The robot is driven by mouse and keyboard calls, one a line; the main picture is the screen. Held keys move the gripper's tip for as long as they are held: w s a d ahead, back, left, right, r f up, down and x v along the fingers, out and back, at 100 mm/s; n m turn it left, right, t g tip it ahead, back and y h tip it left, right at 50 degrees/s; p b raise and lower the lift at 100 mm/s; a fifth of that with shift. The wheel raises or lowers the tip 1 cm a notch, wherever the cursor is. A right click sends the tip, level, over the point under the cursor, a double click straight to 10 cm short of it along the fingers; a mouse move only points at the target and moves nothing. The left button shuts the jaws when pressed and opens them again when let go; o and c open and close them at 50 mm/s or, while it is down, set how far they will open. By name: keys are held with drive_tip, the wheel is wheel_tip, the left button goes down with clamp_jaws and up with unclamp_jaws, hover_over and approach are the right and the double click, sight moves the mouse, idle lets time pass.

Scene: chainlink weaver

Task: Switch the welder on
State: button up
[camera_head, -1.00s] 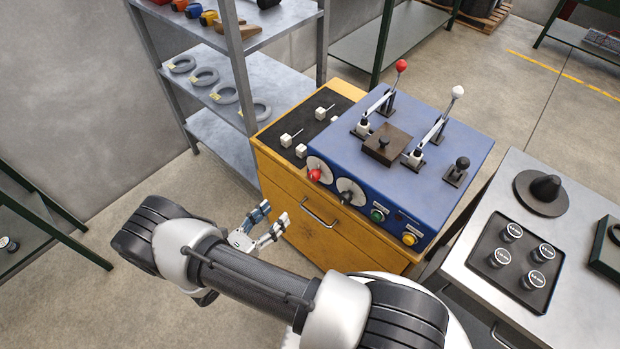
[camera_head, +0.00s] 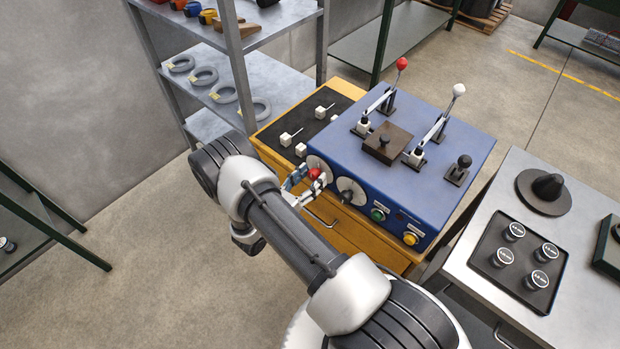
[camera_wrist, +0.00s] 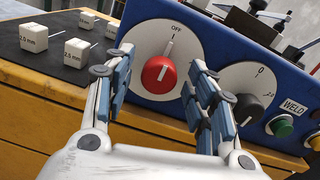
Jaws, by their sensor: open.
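The welder is a blue box (camera_head: 415,175) on a yellow wooden cabinet (camera_head: 350,235). Its front has a red knob (camera_wrist: 159,74) on a white dial (camera_wrist: 180,42) marked OFF, with the knob's white line pointing up towards the OFF and I marks. The red knob also shows in the head view (camera_head: 314,174). My gripper (camera_wrist: 163,95) is open, with one blue-padded finger on each side of the red knob in the wrist view. It looks empty, and I cannot tell whether a finger touches the knob. In the head view my gripper (camera_head: 303,185) is at the dial.
A black knob (camera_wrist: 248,108) on a second dial, a green button (camera_wrist: 280,126) and a yellow button (camera_head: 411,238) are to the right. Labelled white blocks (camera_wrist: 76,52) lie on a black mat at left. A grey shelf (camera_head: 245,75) stands behind.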

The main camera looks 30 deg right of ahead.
drive_tip(key=shift+c, duration=0.5)
drive_tip(key=c, duration=1)
